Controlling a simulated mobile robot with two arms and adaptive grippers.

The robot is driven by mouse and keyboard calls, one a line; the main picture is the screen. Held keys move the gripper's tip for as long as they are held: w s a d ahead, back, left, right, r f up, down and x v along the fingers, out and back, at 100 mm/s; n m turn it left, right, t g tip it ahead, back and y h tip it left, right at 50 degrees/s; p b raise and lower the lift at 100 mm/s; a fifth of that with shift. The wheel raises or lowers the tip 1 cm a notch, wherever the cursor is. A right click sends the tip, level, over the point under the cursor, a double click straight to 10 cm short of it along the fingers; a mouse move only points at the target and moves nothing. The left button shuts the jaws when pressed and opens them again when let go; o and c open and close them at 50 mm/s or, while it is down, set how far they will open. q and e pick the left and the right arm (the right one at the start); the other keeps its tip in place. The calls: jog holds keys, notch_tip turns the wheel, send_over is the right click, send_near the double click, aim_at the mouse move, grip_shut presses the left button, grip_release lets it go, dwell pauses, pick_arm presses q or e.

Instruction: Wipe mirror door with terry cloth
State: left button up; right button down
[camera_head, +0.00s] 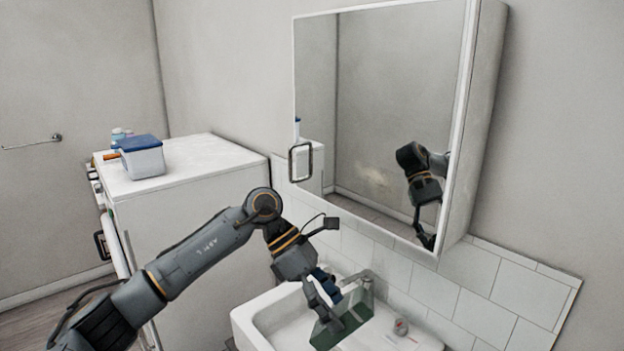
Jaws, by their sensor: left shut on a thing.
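The mirror door (365,100) is on the wall cabinet above the sink and looks shut. A brownish smudge (373,182) shows low on its glass. My left gripper (334,302) is below the mirror and over the sink, apart from the glass. It is shut on a green folded block that looks like the terry cloth (345,318). The gripper's fingers hide part of the cloth. A reflection of my arm shows in the mirror's lower right. My right gripper is not in view.
The sink (262,315) is under the cloth, with a faucet (362,277) close behind it. A white cabinet (200,190) stands at left with a blue-lidded box (143,160) on top. A small round item (400,327) is on the sink's right.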

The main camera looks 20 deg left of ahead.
pick_arm(q)
jog(key=w+a+r+n+t+h+p, duration=0.1)
jog(key=w+a+r+n+t+p, duration=0.25)
jog(key=w+r+n+t, duration=0.35)
jog(key=w+a+r+n+t+h+p, duration=0.1)
jog(key=w+a+r+n+t+p, duration=0.1)
jog(key=w+a+r+n+t, duration=0.5)
jog(key=w+d+r+m+t, duration=0.1)
jog(key=w+d+r, duration=0.1)
jog(key=d, duration=0.4)
jog(key=shift+w+r+t+y, duration=0.3)
jog(key=shift+w, duration=0.6)
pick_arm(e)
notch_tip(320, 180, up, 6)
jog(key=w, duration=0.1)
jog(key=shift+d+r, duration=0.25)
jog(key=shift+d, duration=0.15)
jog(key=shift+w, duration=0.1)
pick_arm(q)
jog(key=shift+x, duration=0.95)
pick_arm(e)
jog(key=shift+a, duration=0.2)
pick_arm(q)
jog(key=shift+r, duration=0.1)
